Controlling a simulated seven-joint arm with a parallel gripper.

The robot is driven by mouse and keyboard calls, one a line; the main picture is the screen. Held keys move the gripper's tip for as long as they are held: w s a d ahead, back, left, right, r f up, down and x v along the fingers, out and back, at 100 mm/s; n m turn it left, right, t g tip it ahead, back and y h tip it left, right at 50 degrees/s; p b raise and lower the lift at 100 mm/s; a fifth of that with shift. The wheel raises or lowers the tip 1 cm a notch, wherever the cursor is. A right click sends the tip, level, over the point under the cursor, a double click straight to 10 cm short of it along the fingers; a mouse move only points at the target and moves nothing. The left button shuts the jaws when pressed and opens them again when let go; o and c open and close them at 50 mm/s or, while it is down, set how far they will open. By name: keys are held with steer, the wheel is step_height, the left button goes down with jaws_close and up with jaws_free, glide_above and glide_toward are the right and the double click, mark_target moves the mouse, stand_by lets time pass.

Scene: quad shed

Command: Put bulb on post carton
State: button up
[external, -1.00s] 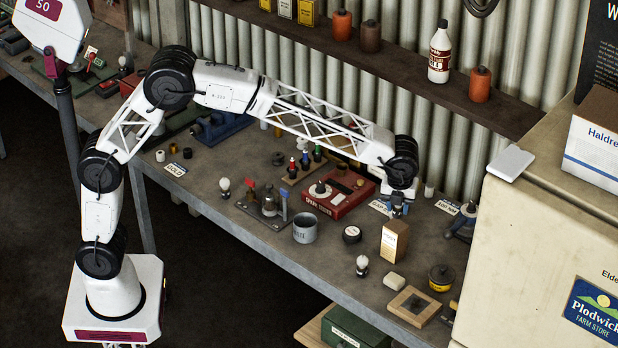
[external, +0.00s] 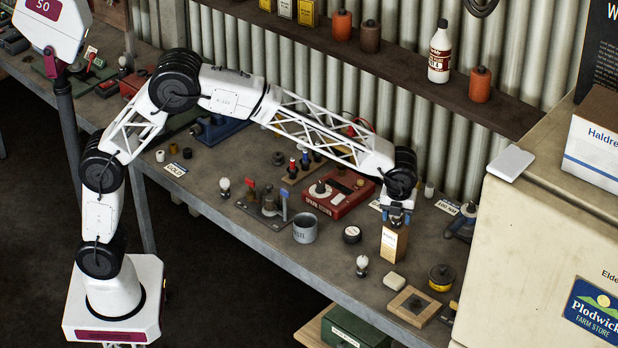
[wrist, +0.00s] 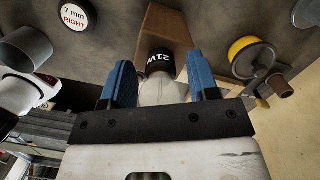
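The bulb (wrist: 162,92) has a pale glass and a black cap marked 21W. The cap faces the tan post carton (wrist: 165,28). In the external view my gripper (external: 397,217) is right at the top of the upright carton (external: 394,243). The held bulb is mostly hidden there by the fingers. I cannot tell whether the cap touches the carton's top.
Another bulb (external: 362,264) stands front left of the carton. A pale cabinet (external: 540,220) rises at right.

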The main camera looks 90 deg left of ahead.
steer(key=shift+o, duration=0.2)
steer(key=shift+r, duration=0.15)
steer(key=r, duration=0.4)
steer(key=d+r, duration=0.1)
steer(key=r, duration=0.7)
steer(key=shift+s+d, duration=0.2)
stand_by(0.6)
steer(key=s+a+r+n+t, duration=0.1)
steer(key=s+a+r+n, duration=0.3)
steer(key=s, duration=1)
steer(key=s+d+r+n, duration=0.1)
steer(key=s+n, duration=0.6)
steer(key=s, duration=0.8)
steer(key=s+f+n, duration=0.3)
steer(key=s, duration=0.6)
steer(key=s+a+f+n+h, duration=0.1)
steer(key=s+f+n, duration=0.2)
steer(key=s, duration=0.7)
steer(key=s+f+n+t, duration=0.1)
steer(key=s+f+n, duration=0.2)
steer(key=s, duration=0.6)
steer(key=shift+s+a+n+h, duration=0.3)
steer(key=shift+n, duration=0.5)
